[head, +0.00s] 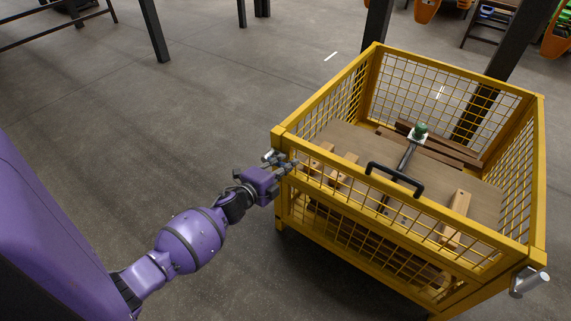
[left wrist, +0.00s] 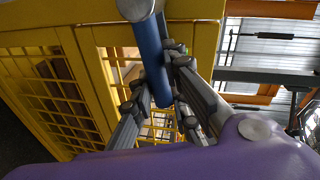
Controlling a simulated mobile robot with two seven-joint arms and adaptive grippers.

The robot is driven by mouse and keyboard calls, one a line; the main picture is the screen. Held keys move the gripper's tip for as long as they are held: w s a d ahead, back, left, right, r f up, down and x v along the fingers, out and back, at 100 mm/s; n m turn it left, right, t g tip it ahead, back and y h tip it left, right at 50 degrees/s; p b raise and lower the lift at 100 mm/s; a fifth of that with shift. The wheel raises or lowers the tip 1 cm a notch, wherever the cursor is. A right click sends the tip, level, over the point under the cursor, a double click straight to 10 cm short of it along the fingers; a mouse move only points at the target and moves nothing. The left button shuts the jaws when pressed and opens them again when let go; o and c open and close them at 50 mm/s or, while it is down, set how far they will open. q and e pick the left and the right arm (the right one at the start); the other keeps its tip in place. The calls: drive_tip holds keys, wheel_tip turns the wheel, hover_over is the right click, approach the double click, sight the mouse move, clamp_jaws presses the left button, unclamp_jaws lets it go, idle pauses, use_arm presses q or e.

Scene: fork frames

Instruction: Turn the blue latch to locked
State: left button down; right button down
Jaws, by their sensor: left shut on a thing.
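The blue latch (left wrist: 151,52) shows in the left wrist view as a blue bar with a round grey end cap, at the corner of the yellow mesh crate (left wrist: 205,45). My left gripper (left wrist: 160,82) is shut on the blue bar, with one finger on each side of it. In the head view my left gripper (head: 281,162) is at the crate's near left corner post, and the blue of the latch is hidden there. Whether the latch stands at locked cannot be told. My right gripper is not in view.
The yellow mesh crate (head: 410,236) holds wooden pieces, a dark bar and a green-topped item (head: 420,132). The floor (head: 200,110) at left is clear.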

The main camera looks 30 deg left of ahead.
use_arm(q)
drive_tip(key=shift+s+f+m+b, duration=0.1)
drive_tip(key=shift+f+m+b, duration=0.3)
drive_tip(key=shift+f+m, duration=0.25)
drive_tip(key=shift+f+y, duration=0.15)
drive_tip(key=shift+y, duration=0.15)
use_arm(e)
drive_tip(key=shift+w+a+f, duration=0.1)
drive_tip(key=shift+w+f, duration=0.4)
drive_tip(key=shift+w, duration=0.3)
use_arm(q)
drive_tip(key=shift+m, duration=0.25)
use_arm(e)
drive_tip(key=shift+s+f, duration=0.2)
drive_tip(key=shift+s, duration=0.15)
use_arm(q)
drive_tip(key=c, duration=1.7)
unclamp_jaws()
drive_tip(key=shift+o, duration=0.2)
drive_tip(key=s+r, duration=0.2)
drive_tip(key=s, duration=0.9)
drive_tip(key=shift+s+a+r, duration=0.15)
drive_tip(key=shift+s+r, duration=0.1)
drive_tip(key=shift+s, duration=0.1)
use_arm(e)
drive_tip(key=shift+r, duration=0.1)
